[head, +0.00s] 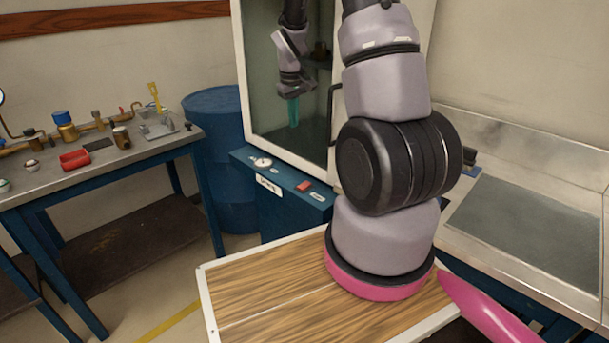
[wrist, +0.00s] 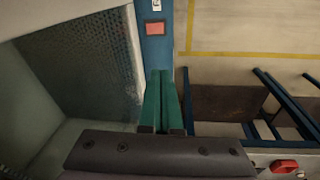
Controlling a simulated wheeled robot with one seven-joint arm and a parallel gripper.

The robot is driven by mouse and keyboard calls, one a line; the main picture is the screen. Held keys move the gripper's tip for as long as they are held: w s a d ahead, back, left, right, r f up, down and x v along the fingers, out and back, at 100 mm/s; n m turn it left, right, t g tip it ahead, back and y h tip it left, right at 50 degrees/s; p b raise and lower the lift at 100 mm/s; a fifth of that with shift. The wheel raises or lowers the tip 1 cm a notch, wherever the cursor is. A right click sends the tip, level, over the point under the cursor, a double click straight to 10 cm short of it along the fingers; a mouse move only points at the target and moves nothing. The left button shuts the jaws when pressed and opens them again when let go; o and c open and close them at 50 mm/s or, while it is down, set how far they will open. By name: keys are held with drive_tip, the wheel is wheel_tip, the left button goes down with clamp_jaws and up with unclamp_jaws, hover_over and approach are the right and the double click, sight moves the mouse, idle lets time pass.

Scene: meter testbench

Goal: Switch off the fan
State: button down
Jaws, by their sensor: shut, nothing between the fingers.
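A red rocker switch (head: 304,186) sits on the sloping blue panel (head: 284,192) in front of the glass-fronted cabinet. A small white label lies beside it; in the wrist view its lettering is cut off, starting with F. The switch also shows in the wrist view (wrist: 155,28). My gripper (head: 293,124) points down with its green fingers together and empty, above the panel. In the wrist view my fingertips (wrist: 161,72) are over the blue panel, short of the switch and apart from it. Whether the switch is on or off I cannot tell.
The cabinet's pale frame (head: 241,60) and dark handle (head: 332,115) are close to my gripper. A white dial (head: 261,161) is on the panel left of the switch. A blue barrel (head: 215,112) and a workbench (head: 150,150) with fittings stand to the left.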

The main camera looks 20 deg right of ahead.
drive_tip(key=s+a+r+m+t+y, duration=0.1)
drive_tip(key=s+a+r+m+t, duration=0.2)
drive_tip(key=s+r, duration=0.85)
drive_tip(key=s+a+r+m+t+y, duration=0.15)
drive_tip(key=s+a+r, duration=0.55)
drive_tip(key=r, duration=0.7)
drive_tip(key=n+g+h, duration=0.3)
drive_tip(key=n+g, duration=0.3)
hover_over(306, 182)
drive_tip(key=a, duration=0.2)
wheel_tip(306, 182, down, 36)
drive_tip(key=shift+s+r, duration=0.2)
drive_tip(key=shift+s, duration=0.15)
drive_tip(key=shift+f, duration=0.1)
drive_tip(key=shift+t, duration=0.25)
drive_tip(key=f, duration=0.4)
drive_tip(key=d+f, duration=0.1)
drive_tip(key=f, duration=0.8)
drive_tip(key=shift+w+d+f, duration=0.25)
drive_tip(key=shift+w+f, duration=0.05)
